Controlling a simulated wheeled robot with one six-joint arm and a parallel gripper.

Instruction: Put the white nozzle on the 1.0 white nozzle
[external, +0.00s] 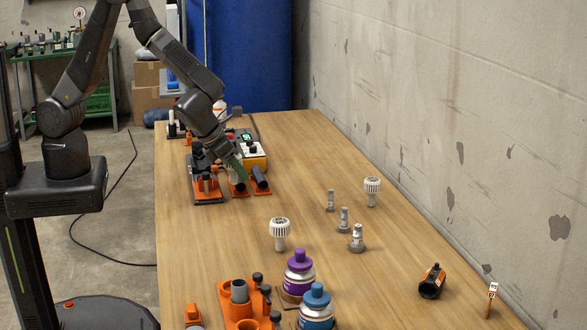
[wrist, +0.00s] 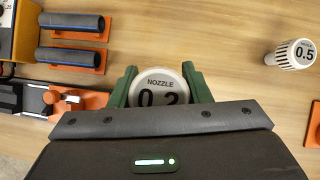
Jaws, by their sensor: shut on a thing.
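My gripper (wrist: 160,80) is shut on a round white nozzle (wrist: 158,98), whose face reads "NOZZLE" and "0.2" in the wrist view. The green fingers stand on both sides of it. In the external view my gripper (external: 239,168) is over the far left part of the table, and the held nozzle is not clearly visible there. A white nozzle marked 0.5 (wrist: 293,53) is at the right of the wrist view. Two white nozzles stand on the table in the external view, one near the middle (external: 280,232) and one farther right (external: 372,190). Their labels cannot be read there.
Dark pipes (wrist: 70,54) lie in orange holders beside my gripper. Several small grey fittings (external: 343,220) stand mid-table. A purple-capped bottle (external: 298,275), a blue-capped bottle (external: 316,308) and an orange rack (external: 240,312) are at the front.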

